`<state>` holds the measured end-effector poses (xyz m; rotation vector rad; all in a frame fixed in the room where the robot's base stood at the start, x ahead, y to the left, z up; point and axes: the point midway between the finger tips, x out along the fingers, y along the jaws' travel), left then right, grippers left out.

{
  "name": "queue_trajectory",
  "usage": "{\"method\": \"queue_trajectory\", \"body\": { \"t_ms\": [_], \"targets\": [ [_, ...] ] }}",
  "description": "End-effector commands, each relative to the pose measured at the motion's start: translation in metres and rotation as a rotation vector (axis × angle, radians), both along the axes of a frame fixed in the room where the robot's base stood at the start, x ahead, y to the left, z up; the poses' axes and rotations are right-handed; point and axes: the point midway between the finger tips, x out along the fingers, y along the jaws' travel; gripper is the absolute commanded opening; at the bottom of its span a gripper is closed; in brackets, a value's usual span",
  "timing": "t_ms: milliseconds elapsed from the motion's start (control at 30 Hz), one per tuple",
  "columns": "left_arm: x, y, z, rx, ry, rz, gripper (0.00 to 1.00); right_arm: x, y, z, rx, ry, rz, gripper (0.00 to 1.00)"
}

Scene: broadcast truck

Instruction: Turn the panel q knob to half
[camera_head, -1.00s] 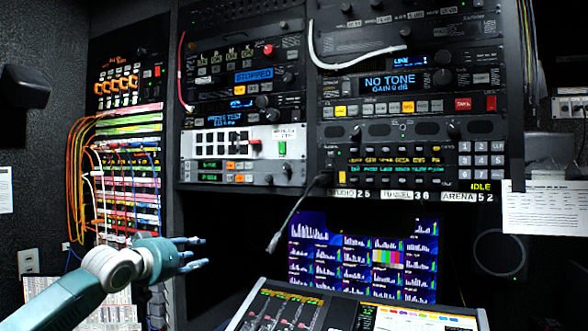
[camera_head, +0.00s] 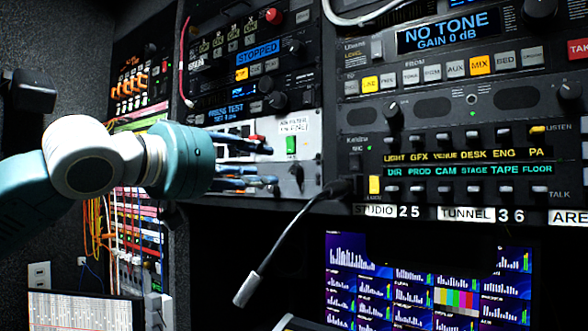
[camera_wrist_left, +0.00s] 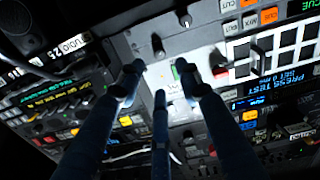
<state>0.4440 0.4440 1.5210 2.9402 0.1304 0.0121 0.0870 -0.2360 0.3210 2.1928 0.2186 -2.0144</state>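No label that I can read says "panel q", so I cannot tell which knob it is. Black knobs show in the head view: one on the intercom panel (camera_head: 392,108), one by the PRESS TEST display (camera_head: 277,100), and a small one beside the white panel (camera_head: 296,172). My left gripper (camera_head: 258,165) is open in front of the white panel (camera_head: 308,150) and hides part of it. In the left wrist view its fingers (camera_wrist_left: 160,78) are spread with nothing between them. Small dark knobs (camera_wrist_left: 157,44) show just beyond the fingertips, apart from them. My right gripper is not in view.
A red cable (camera_head: 183,60) runs down the rack's left side. Below are a multi-view monitor (camera_head: 430,280) and a desk edge. Patch cables hang behind my left arm.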

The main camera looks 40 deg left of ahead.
Motion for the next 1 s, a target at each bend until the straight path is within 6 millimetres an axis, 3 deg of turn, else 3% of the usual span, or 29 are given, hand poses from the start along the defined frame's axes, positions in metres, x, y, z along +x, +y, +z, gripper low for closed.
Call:
{"method": "queue_trajectory", "body": {
  "t_ms": [167,433,633,900,1000],
  "targets": [
    [0.037,0.004,0.001,0.000,0.008,0.002,0.35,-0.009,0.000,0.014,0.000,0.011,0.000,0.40],
    [0.078,0.008,0.001,0.002,0.003,0.002,0.35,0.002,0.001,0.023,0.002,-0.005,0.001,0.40],
    [0.090,0.008,0.001,0.001,-0.002,0.000,0.35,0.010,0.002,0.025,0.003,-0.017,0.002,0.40],
    [0.091,0.008,0.001,0.001,-0.002,-0.001,0.35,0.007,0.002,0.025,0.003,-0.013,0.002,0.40],
    [0.091,0.008,0.001,0.001,-0.002,-0.001,0.17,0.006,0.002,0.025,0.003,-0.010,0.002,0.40]
  ]
}}
